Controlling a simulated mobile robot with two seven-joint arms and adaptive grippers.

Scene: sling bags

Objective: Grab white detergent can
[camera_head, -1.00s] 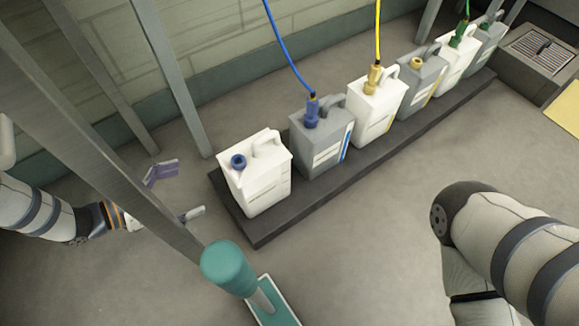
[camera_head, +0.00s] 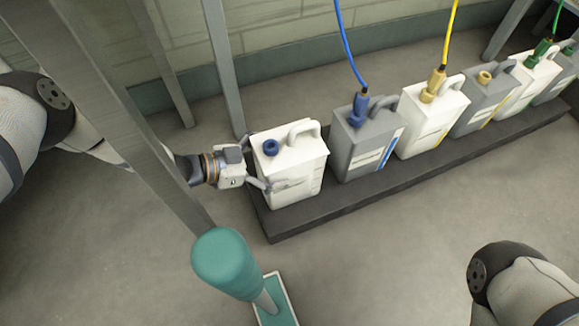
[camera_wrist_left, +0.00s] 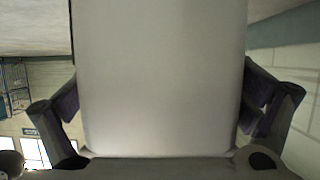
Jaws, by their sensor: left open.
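A white detergent can (camera_head: 295,165) with a blue cap and a moulded handle stands upright at the left end of a dark low platform (camera_head: 350,209). My left gripper (camera_head: 262,170) is at the can's left side, with its fingers open. One finger shows along the can's near face; the far finger is mostly hidden. In the left wrist view the white can (camera_wrist_left: 160,75) fills the middle, between the two open fingers (camera_wrist_left: 160,108). Whether the fingers touch it I cannot tell. My right arm shows at lower right, but its gripper is out of view.
A grey can (camera_head: 368,140) with a blue hose stands just right of the white can. Several more white and grey cans follow along the platform.

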